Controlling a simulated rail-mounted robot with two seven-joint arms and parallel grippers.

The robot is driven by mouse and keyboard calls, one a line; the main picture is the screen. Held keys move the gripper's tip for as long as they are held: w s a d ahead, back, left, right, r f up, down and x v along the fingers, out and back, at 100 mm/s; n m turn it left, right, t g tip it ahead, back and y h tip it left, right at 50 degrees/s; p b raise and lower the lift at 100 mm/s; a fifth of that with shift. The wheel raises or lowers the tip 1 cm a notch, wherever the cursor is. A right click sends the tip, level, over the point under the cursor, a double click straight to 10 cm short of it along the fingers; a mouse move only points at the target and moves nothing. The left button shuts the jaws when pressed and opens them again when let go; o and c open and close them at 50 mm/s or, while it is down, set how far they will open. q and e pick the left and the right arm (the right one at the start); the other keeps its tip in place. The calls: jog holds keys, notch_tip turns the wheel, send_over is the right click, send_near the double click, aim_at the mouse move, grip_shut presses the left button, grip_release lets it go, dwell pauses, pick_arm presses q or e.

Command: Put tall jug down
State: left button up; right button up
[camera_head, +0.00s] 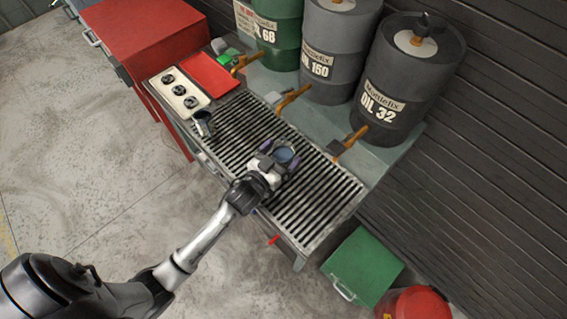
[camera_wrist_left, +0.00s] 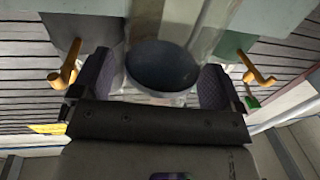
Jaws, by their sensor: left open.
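The tall jug (camera_head: 286,155) is on or just above the slatted grate (camera_head: 318,195), showing a dark blue round top; I cannot tell whether its base touches the slats. In the left wrist view the jug's dark round top (camera_wrist_left: 162,62) lies between the two purple-padded fingers. My left gripper (camera_head: 277,162) is open, with one finger on each side of the jug; it also shows in the left wrist view (camera_wrist_left: 157,80). The jug's lower part is hidden by the gripper. My right gripper is not in view.
Oil drums stand behind the grate: green (camera_head: 275,35), grey (camera_head: 335,50) and dark grey (camera_head: 408,80), with orange taps (camera_head: 292,98) over the slats. A small dark vessel (camera_head: 204,124), a pale tray (camera_head: 181,96) and a red tray (camera_head: 209,75) are at the left end. The grate's right end is clear.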

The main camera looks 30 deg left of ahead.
pick_arm(q)
jog(key=shift+w, duration=0.65)
jog(key=c, duration=1.3)
